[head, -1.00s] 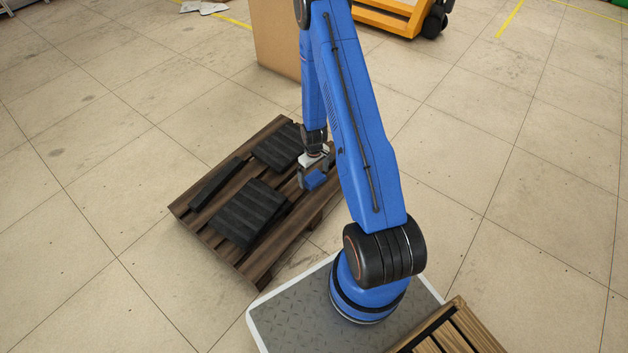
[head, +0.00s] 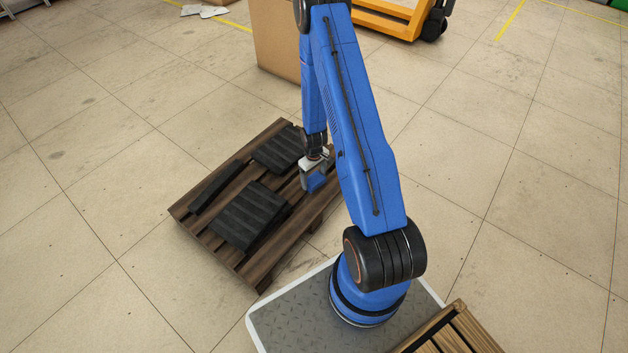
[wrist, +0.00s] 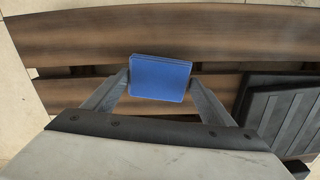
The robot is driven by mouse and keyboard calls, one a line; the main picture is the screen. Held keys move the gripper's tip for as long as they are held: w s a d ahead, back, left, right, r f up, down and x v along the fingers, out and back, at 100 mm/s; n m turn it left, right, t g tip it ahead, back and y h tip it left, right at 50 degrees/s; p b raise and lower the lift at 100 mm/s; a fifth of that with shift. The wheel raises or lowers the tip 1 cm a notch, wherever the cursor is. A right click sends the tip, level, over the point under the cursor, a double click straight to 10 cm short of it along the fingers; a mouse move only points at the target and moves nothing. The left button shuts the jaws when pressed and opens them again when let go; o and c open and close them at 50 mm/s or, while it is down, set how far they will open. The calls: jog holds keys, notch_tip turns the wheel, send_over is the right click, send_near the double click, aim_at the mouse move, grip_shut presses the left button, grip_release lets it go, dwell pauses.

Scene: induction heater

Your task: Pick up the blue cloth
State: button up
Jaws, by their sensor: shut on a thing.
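The blue cloth (wrist: 160,78) is a small folded rectangle between my two fingers in the wrist view. In the head view the blue cloth (head: 316,182) shows at the right side of the dark wooden pallet. My gripper (head: 313,184) points down there and is shut on the cloth, one finger at each side. In the wrist view my gripper (wrist: 160,82) has its fingertips against the cloth's left and right edges. I cannot tell whether the cloth still touches the pallet.
The dark wooden pallet (head: 262,262) carries black ribbed pads (head: 249,214), (head: 277,149) and a narrow black piece (head: 215,186). A cardboard box (head: 274,40) stands behind it. A yellow pallet truck (head: 388,18) is at the back. A lighter wooden pallet (head: 460,335) is at bottom right. Floor at left is clear.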

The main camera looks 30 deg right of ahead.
aim_at(314, 179)
notch_tip(314, 179, up, 9)
jog(key=shift+r, duration=0.15)
dwell(0.4)
